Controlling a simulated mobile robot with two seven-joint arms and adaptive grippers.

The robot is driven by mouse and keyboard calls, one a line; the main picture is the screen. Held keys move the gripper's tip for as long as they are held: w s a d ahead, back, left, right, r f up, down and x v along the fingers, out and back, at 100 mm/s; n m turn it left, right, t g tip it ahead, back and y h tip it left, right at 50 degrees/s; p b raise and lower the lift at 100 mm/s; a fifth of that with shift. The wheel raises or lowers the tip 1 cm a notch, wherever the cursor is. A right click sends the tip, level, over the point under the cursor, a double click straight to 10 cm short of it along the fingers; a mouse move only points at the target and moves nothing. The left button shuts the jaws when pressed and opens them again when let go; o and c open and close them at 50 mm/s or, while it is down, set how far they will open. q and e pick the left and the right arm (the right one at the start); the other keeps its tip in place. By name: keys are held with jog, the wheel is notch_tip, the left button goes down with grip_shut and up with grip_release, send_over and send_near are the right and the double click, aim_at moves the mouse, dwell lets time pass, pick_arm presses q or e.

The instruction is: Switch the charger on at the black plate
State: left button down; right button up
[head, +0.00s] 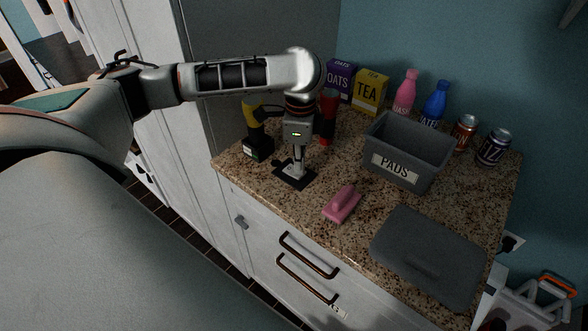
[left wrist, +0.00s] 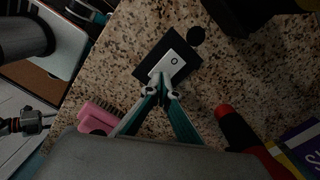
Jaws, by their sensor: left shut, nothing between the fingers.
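The black plate (head: 283,175) lies flat on the speckled counter near its left front edge. In the left wrist view the black plate (left wrist: 148,68) carries a light grey switch piece (left wrist: 178,57) with a small dark mark. My left gripper (head: 295,172) points down over the plate, shut and empty. In the left wrist view its fingertips (left wrist: 161,77) are together at the near end of the switch piece. I cannot tell whether they touch it. No separate charger is clearly identifiable. My right gripper is not in view.
A yellow and black drill (head: 255,136) stands left of the plate, and a red and black item (head: 327,120) behind. A pink brush (head: 342,204) lies in front right.

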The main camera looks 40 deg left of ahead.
pick_arm(q)
jog(key=shift+f, duration=0.4)
jog(key=shift+r, duration=3.5)
jog(key=shift+s, duration=0.1)
